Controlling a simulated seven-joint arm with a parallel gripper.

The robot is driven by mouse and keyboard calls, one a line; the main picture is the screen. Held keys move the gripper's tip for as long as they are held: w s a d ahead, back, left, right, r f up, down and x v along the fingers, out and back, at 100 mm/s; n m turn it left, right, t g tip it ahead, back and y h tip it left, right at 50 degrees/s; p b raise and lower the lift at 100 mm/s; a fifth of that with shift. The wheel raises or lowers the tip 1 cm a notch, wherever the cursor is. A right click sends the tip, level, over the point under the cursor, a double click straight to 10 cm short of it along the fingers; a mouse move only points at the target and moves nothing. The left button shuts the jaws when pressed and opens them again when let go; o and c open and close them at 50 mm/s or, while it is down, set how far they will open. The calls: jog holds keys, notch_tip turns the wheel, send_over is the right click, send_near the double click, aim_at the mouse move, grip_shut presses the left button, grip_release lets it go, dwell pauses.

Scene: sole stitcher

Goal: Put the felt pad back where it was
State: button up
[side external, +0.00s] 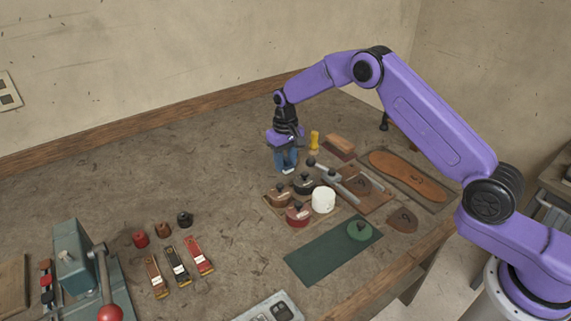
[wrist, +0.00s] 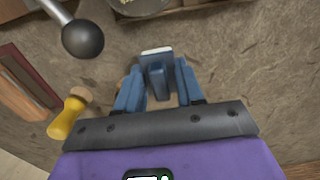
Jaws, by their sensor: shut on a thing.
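My gripper (side external: 286,158) is shut on a small blue block with a pale underside, which looks like the felt pad (side external: 288,171). In the wrist view the felt pad (wrist: 157,52) sits between the two blue fingers (wrist: 158,88), its pale edge facing away from my wrist. The gripper points down over the bench, just behind the tray of knobbed pots. I cannot tell whether the pad touches the bench or hangs just above it.
A tray (side external: 268,205) of knobbed pots and a white cup (side external: 323,200) stand in front. A hammer (side external: 335,173), a yellow-handled tool (side external: 314,139) and a brush (side external: 339,145) lie to the right. A green mat (side external: 310,262) lies nearer.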

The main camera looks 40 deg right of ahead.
aim_at(285, 158)
jog(key=shift+f, duration=0.7)
jog(key=shift+f, duration=0.1)
jog(key=o, duration=1)
notch_tip(285, 158, up, 12)
